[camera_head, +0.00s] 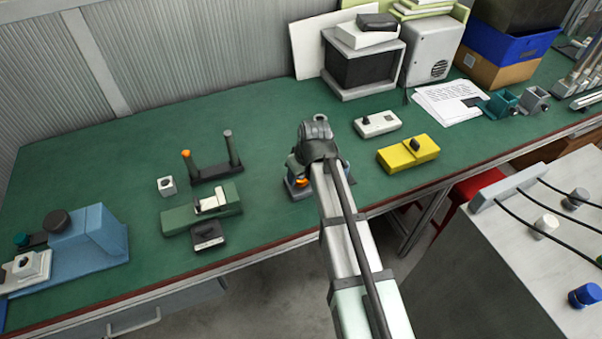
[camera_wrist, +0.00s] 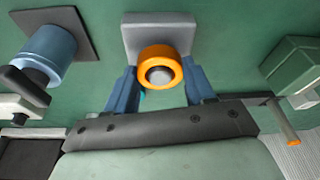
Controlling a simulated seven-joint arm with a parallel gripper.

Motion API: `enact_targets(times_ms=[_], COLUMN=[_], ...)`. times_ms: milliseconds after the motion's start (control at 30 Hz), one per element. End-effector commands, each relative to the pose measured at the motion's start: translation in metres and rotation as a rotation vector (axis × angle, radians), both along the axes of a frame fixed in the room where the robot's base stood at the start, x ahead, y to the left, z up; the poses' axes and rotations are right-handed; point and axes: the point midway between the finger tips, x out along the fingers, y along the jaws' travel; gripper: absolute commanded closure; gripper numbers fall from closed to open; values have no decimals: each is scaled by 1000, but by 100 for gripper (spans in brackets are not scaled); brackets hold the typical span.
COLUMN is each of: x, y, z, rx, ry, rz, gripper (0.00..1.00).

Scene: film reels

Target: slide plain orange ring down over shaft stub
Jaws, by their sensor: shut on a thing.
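The plain orange ring (camera_wrist: 146,76) is between the two blue fingers of my gripper (camera_wrist: 160,82) in the wrist view. The gripper is shut on it. The rounded grey end of the shaft stub (camera_wrist: 160,75) shows in the ring's hole, so the two look lined up from this side. How far down the stub the ring sits cannot be told. A grey block (camera_wrist: 160,28) lies behind the ring. In the head view, a bit of the orange ring (camera_head: 301,182) shows under my gripper (camera_head: 303,174), low over a grey-blue base; my arm hides most of it.
A blue cylinder on a dark plate (camera_wrist: 55,60) stands close on one side in the wrist view. A green block (camera_wrist: 295,72) is on the other. In the head view, a two-post stand (camera_head: 215,172) is left, and a yellow box (camera_head: 408,155) is right.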

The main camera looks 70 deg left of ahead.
Motion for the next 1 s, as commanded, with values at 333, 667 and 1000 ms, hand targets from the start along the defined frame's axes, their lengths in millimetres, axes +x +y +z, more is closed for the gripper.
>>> enact_targets(times_ms=[333,667,1000], x=[0,0,0], y=[0,0,0], z=[-3,-8,-12], rx=[0,0,0], ry=[0,0,0], rz=[0,0,0], gripper=[78,78,39])
